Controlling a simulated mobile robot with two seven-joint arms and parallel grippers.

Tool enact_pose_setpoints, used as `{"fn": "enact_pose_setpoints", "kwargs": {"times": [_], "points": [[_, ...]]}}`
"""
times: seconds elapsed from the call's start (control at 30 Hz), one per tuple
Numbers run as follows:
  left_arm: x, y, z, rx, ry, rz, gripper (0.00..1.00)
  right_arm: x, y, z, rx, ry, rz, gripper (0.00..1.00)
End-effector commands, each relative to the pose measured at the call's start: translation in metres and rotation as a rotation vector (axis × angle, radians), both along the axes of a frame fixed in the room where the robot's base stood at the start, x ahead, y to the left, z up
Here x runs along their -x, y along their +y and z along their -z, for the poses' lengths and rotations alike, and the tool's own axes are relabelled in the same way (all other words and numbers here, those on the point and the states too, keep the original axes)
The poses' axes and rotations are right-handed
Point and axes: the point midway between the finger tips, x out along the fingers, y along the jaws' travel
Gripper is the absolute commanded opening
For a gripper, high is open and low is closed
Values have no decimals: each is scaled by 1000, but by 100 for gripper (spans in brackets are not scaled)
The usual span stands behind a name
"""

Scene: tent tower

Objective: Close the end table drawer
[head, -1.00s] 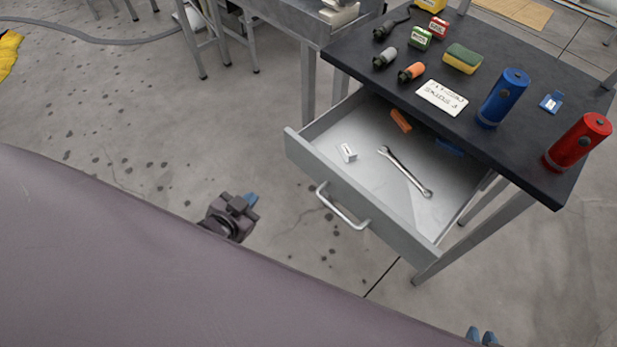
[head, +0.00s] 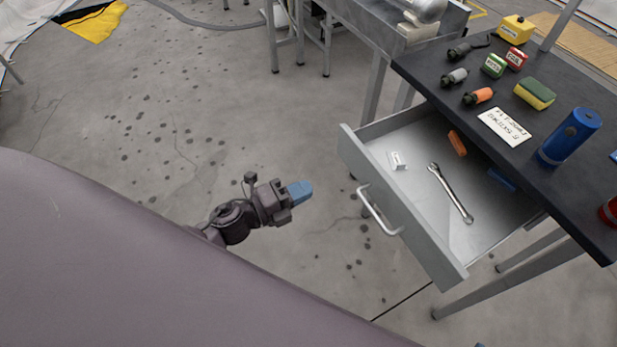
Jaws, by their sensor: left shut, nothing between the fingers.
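The end table (head: 450,77) has a dark top and grey metal legs. Its grey drawer (head: 400,213) is pulled far out toward me. A curved light handle (head: 376,212) is on the drawer front. Inside the drawer lie a wrench (head: 450,193), an orange item (head: 457,144), a small white item (head: 397,161) and a blue item (head: 502,179). My left gripper (head: 303,192), with blue fingertips, is shut and empty, left of the handle and apart from it. Of my right gripper, at most a sliver shows at the bottom edge, too little to identify.
On the tabletop stand a blue cylinder (head: 569,137), a red cylinder (head: 609,212), a sponge (head: 534,94), a white card (head: 504,127) and several small items. A grey metal bench (head: 362,22) is behind. Open floor lies left of the drawer.

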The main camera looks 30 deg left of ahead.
Motion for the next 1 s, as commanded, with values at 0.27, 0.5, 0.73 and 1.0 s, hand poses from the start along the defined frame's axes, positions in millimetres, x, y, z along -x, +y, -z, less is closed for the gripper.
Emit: {"fn": "enact_pose_setpoints", "kwargs": {"times": [0.27, 0.5, 0.73, 1.0], "points": [[-41, -30, -1, 2, -1, 1, 0, 0, -2, -1, 4, -2, -3, 22], [-73, -53, 0, 2, 0, -1, 0, 1, -4, 0, 13, 1, -10, 22], [-92, -67, 0, 2, 2, -1, 0, 1, -5, 2, 15, 3, -12, 22], [-97, -71, 0, 2, 1, -1, 0, -2, -3, 0, 10, -1, -8, 22]]}}
